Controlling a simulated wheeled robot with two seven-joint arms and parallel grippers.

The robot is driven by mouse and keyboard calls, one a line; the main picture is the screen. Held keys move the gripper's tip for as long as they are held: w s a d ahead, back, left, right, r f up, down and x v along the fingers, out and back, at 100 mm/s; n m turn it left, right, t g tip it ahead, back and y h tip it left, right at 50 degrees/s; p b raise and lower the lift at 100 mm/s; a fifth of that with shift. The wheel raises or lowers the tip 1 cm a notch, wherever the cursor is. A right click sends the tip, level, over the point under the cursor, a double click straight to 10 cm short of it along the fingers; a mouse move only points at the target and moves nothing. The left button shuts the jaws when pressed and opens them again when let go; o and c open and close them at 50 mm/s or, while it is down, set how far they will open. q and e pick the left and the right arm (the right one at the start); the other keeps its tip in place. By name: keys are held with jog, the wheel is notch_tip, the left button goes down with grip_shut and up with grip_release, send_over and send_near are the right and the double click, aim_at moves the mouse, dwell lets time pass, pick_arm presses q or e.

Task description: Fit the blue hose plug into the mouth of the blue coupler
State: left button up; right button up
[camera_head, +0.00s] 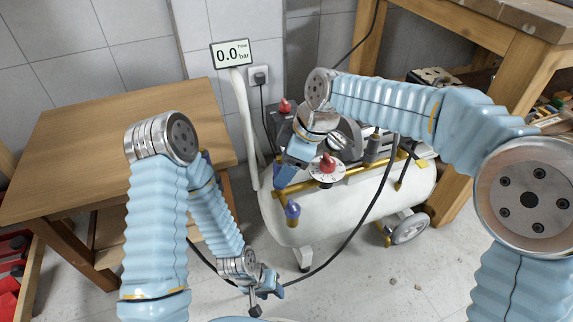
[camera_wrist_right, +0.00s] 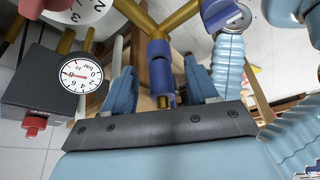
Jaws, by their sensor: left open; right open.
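A blue coupler (camera_head: 292,209) sits on the brass pipe at the front left of the white compressor. A blue fitting with a brass end, which looks like it, shows in the right wrist view (camera_wrist_right: 160,66) between my open fingers; I cannot tell whether they touch it. My right gripper (camera_head: 285,177) is open just above the coupler in the head view. My left gripper (camera_head: 268,286) is open, low near the floor, beside the black hose (camera_head: 335,257). I cannot make out the blue hose plug; a small black end (camera_head: 255,310) shows below the left gripper.
The white compressor tank (camera_head: 335,215) carries a dial with a red knob (camera_head: 327,163) close to my right gripper. A black gauge box (camera_wrist_right: 40,85) is beside it. A wooden table (camera_head: 80,150) stands left, a workbench (camera_head: 515,75) right. Floor at lower right is mostly clear.

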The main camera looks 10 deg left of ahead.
jog(key=p+v, duration=0.2)
jog(key=v, duration=1.1)
jog(key=shift+d+r, duration=0.15)
jog(key=shift+r, duration=0.25)
